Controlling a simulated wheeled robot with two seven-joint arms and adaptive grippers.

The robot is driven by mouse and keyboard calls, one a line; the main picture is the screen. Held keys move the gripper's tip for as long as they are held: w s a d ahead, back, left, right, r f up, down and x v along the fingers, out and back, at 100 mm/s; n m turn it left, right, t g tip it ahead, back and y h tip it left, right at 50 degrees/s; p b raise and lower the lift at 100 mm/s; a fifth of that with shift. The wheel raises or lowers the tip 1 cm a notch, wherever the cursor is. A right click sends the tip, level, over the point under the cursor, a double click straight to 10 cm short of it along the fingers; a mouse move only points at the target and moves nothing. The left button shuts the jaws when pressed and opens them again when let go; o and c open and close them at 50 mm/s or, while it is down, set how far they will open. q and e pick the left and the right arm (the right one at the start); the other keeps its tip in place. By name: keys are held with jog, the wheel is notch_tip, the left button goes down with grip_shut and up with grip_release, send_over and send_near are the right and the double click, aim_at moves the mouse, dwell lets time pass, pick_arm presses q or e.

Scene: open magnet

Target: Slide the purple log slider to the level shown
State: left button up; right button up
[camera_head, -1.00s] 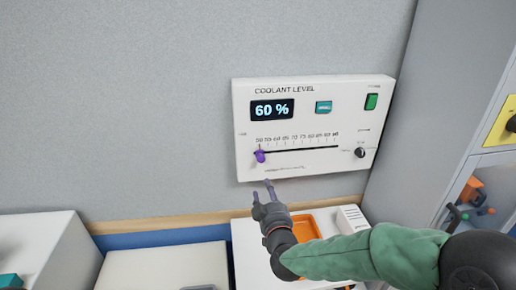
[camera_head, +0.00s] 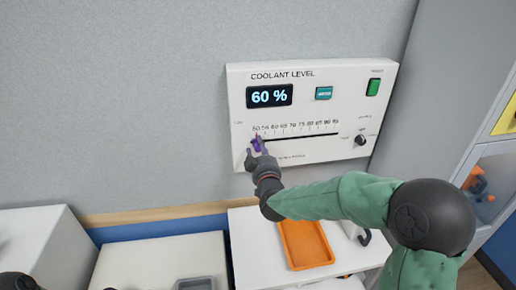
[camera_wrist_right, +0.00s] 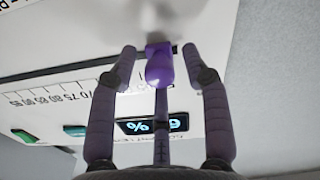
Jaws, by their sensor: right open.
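The purple slider knob (camera_head: 257,145) sits at the left, low end of the slot in the white coolant level panel (camera_head: 300,155). The panel's display (camera_head: 270,95) reads 60 %. My right gripper (camera_head: 254,146) is at the knob. In the right wrist view the purple knob (camera_wrist_right: 159,66) lies between the two open fingers (camera_wrist_right: 160,62), with a gap on each side. My left gripper cannot be made out; only a dark bit shows at the lower left corner of the head view.
The panel also has a teal button (camera_head: 324,93), a green switch (camera_head: 373,87) and a black dial (camera_head: 360,141). An orange tray (camera_head: 305,246) lies on the white surface below. A grey cabinet stands at the right. The slot right of the knob is clear.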

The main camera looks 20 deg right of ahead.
aim_at(274, 139)
jog(key=shift+w+d, duration=0.2)
jog(key=shift+w, duration=0.45)
grip_shut()
jog(key=d+b, duration=0.1)
jog(key=d, duration=0.1)
jog(key=s+d+b, duration=0.1)
jog(key=d, duration=0.1)
jog(key=d+b, duration=0.1)
jog(key=d, duration=0.1)
jog(key=shift+s, duration=0.3)
jog(key=shift+a, duration=0.1)
jog(key=shift+r, duration=0.1)
grip_release()
